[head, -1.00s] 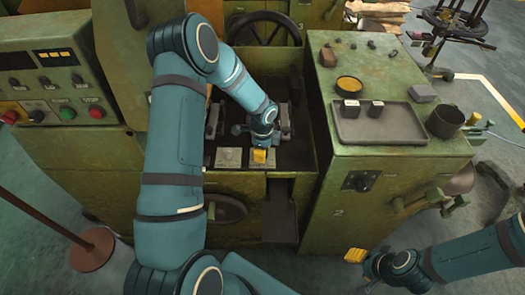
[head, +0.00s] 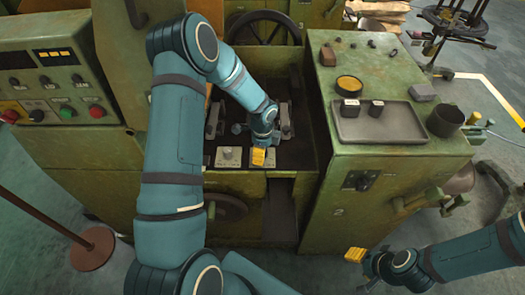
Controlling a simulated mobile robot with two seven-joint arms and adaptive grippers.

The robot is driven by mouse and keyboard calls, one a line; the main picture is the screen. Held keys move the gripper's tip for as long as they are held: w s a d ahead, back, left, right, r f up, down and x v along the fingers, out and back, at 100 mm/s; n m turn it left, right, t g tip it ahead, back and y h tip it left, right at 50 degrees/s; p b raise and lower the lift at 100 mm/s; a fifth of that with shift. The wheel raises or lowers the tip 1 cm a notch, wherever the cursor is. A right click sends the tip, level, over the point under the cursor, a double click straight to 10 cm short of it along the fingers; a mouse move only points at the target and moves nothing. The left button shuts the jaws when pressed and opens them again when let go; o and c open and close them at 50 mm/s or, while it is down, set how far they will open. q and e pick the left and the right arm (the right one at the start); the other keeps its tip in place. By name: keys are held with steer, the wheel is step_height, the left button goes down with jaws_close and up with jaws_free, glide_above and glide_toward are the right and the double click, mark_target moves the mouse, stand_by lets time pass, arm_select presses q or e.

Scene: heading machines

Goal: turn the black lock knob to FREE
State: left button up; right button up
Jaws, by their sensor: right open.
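My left gripper (head: 258,157), with yellow fingertips, points down into the open bay of the green machine, over the right one of two pale plates. Its fingers hide most of that plate, and I cannot tell whether they are open or grip anything. The left plate (head: 228,157) carries a small pale knob. No black lock knob can be made out by the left gripper; one could be hidden under it. A black knob (head: 362,182) sits on a dark plate on the front of the right cabinet; its lettering is unreadable. My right gripper (head: 355,255) is open and empty, low before that cabinet.
The bay has raised walls around my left gripper, with metal fittings (head: 284,122) behind it. A grey tray (head: 378,125) with small blocks and a dark cup (head: 445,120) stand on the right cabinet (head: 320,165). A control panel (head: 50,85) stands at the left.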

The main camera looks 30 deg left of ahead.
arm_select(q)
step_height(320, 180, up, 12)
stand_by(0.5)
stand_by(0.5)
